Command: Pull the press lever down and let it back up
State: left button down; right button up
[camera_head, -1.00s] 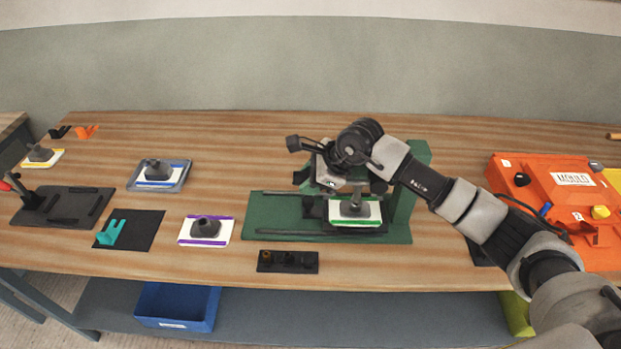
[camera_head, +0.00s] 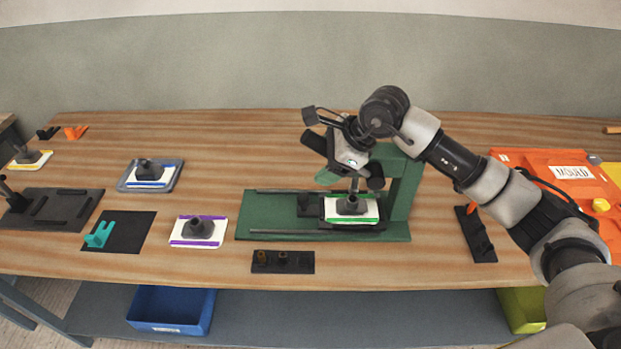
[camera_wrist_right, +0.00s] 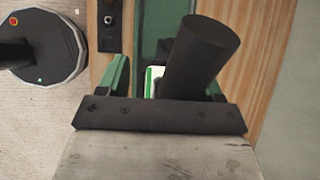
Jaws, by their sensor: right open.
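The green press (camera_head: 398,195) stands on its green base at the middle of the table. A white plate with a green stripe and a dark knobbed piece (camera_head: 352,206) sits under its ram. The lever's thick black handle (camera_head: 314,142) sticks out to the upper left beside my right gripper (camera_head: 348,158). In the right wrist view, the handle (camera_wrist_right: 202,55) stands large just beyond the gripper's dark palm (camera_wrist_right: 160,114), right of centre. My right gripper is open. Its fingertips are mostly hidden, and I cannot tell whether it touches the lever. My left gripper is out of view.
A plate with a purple stripe (camera_head: 199,231) and a blue-striped one in a grey tray (camera_head: 150,174) lie to the left. A small black block (camera_head: 283,262) lies in front of the press. A black holder (camera_head: 475,233) and an orange mould (camera_head: 560,170) are to the right.

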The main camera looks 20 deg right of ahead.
jog(key=shift+v, duration=1.2)
jog(key=shift+s+d+r, duration=0.2)
jog(key=shift+d+r, duration=0.15)
jog(key=shift+r, duration=0.2)
jog(key=shift+d+b, duration=0.1)
jog(key=shift+b, duration=0.2)
jog(key=s+d+b, duration=0.5)
jog(key=d, duration=0.6)
jog(key=shift+s+r, duration=0.3)
jog(key=shift+r, duration=0.15)
